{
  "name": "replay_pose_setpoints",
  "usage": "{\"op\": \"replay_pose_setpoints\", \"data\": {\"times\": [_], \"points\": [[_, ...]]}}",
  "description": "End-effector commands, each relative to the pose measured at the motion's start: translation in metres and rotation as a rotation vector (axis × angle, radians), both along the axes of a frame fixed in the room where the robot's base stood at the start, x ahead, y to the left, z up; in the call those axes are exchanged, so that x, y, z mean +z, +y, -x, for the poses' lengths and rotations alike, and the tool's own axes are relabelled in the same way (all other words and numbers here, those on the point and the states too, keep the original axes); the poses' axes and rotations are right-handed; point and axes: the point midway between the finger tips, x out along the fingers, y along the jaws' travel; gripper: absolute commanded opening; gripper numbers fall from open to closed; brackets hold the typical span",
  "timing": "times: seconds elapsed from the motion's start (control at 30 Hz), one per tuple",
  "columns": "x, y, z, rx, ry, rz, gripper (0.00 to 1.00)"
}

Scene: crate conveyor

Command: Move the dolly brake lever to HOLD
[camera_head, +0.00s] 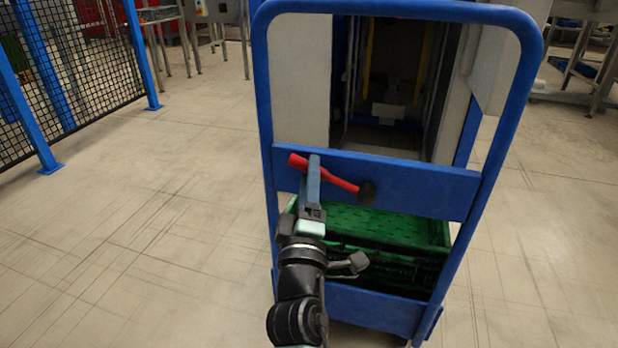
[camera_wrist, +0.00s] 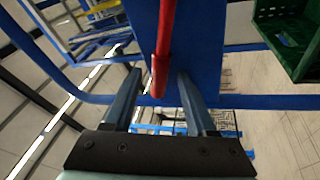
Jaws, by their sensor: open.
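The red brake lever (camera_head: 338,182) is on the blue crossbar (camera_head: 420,186) of the dolly. It runs from a dark round pivot (camera_head: 367,192) up and left to a thicker red grip end. My gripper (camera_head: 314,168) is at the lever's left part, just short of the grip end. In the wrist view the red lever (camera_wrist: 164,45) reaches down between the two fingers of my gripper (camera_wrist: 158,76), with gaps on both sides. The gripper is open and not closed on the lever. No HOLD marking is readable.
A green crate (camera_head: 390,222) sits in the dolly below the crossbar; it also shows in the wrist view (camera_wrist: 293,55). The dolly's blue tube frame (camera_head: 262,90) surrounds the crossbar. A mesh fence (camera_head: 90,60) stands at the left. The floor left of the dolly is clear.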

Motion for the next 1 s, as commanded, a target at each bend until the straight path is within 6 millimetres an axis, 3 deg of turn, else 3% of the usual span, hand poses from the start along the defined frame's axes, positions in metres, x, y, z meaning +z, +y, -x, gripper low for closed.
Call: {"op": "replay_pose_setpoints", "data": {"times": [0.27,0.6,1.0], "points": [[0.0006,-0.0001,-0.0014,0.0,0.0,0.0,0.57],[0.0005,-0.0002,-0.0012,0.0,0.0,0.0,0.0],[0.0004,-0.0002,-0.0011,0.0,0.0,0.001,0.0]]}}
